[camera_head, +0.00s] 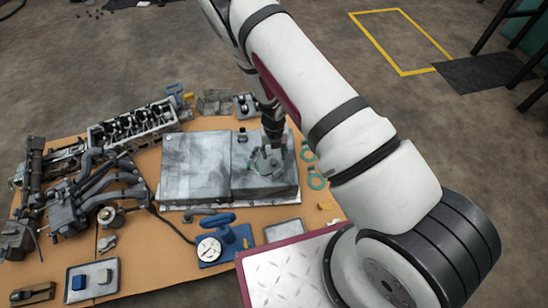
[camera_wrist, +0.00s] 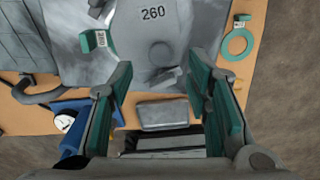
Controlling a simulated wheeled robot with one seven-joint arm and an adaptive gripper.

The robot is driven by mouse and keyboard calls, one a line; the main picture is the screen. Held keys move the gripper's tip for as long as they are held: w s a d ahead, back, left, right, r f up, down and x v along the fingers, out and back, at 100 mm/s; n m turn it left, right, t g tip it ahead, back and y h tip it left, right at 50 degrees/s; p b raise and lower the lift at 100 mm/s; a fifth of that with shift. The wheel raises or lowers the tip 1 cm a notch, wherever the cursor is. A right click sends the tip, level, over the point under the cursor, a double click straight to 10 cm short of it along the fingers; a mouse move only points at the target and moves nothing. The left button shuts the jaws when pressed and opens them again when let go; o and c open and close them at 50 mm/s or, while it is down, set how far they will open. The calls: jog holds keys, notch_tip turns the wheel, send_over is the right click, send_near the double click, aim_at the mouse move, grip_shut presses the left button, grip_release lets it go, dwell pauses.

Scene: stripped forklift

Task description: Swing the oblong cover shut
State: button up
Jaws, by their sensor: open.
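A grey plate with a rounded end, marked 260 (camera_wrist: 153,14), lies on the large metal housing (camera_head: 195,165); it looks like the oblong cover, and its upper end is cut off in the wrist view. In the head view the cover (camera_head: 266,163) is small and partly behind my gripper (camera_head: 272,140). My gripper is open and empty, its teal-padded fingers (camera_wrist: 160,72) spread to the left and right of the cover's rounded end. A small grey block (camera_wrist: 166,77) shows between the fingers. I cannot tell whether a finger touches the cover.
A teal tagged piece (camera_wrist: 95,40) lies left of the cover, and a teal ring (camera_wrist: 237,44) lies to the right. A grey tray (camera_head: 284,231) and a blue-handled tool (camera_head: 218,240) are in front of the housing. Engine parts (camera_head: 95,185) crowd the left side.

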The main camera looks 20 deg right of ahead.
aim_at(274, 161)
notch_tip(274, 161, up, 7)
dwell(0.3)
jog(key=shift+r, duration=0.1)
